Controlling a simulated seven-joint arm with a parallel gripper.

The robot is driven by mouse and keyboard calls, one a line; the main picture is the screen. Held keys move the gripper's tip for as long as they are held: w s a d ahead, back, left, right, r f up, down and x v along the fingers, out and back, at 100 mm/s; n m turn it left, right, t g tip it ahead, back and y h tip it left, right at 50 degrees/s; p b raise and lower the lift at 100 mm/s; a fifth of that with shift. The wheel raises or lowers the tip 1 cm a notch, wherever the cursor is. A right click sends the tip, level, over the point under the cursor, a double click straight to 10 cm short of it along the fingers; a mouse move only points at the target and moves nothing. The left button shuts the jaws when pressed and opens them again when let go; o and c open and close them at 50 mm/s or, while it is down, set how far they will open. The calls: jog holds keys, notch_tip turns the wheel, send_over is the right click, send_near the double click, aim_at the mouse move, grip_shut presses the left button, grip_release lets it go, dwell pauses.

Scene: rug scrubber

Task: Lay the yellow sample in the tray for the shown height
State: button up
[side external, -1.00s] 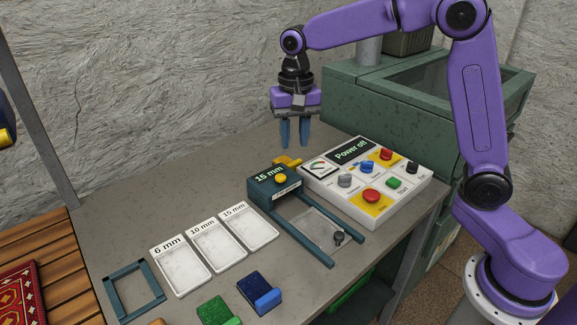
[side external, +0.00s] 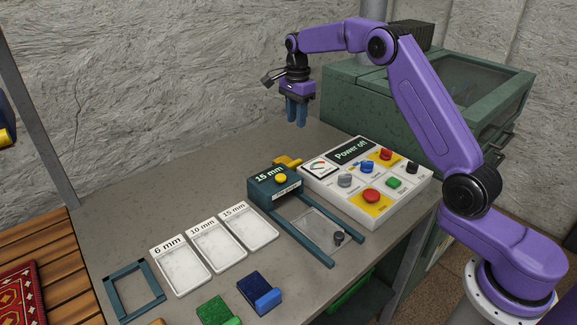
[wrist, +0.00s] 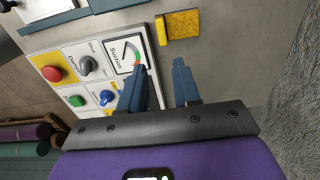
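The yellow sample (side external: 288,161) lies on the table behind the gauge, partly hidden by it. In the wrist view the sample (wrist: 180,25) shows whole, with a rough yellow pile, beyond my fingertips. My gripper (side external: 297,124) hangs above the table behind the sample and control panel, pointing down. Its blue fingers (wrist: 160,64) are apart with nothing between them. The teal gauge (side external: 270,184) reads 15 mm. Three empty white trays stand in a row: 6 mm (side external: 182,270), 10 mm (side external: 218,248) and 15 mm (side external: 250,228).
A control panel (side external: 400,200) reading "Power off" stands right of the gauge. A blue sample (side external: 255,286), a green sample (side external: 212,310) and a teal frame (side external: 135,290) lie at the front. Rails (side external: 300,233) extend from the gauge. The table behind the trays is clear.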

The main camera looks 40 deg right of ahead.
send_over(294, 162)
jog(key=f, duration=0.9)
jog(key=shift+s+d+f, duration=0.15)
jog(key=shift+d+f, duration=0.05)
jog(key=shift+f, duration=0.2)
jog(key=shift+a+f, duration=0.1)
jog(key=shift+f, duration=2.45)
grip_shut()
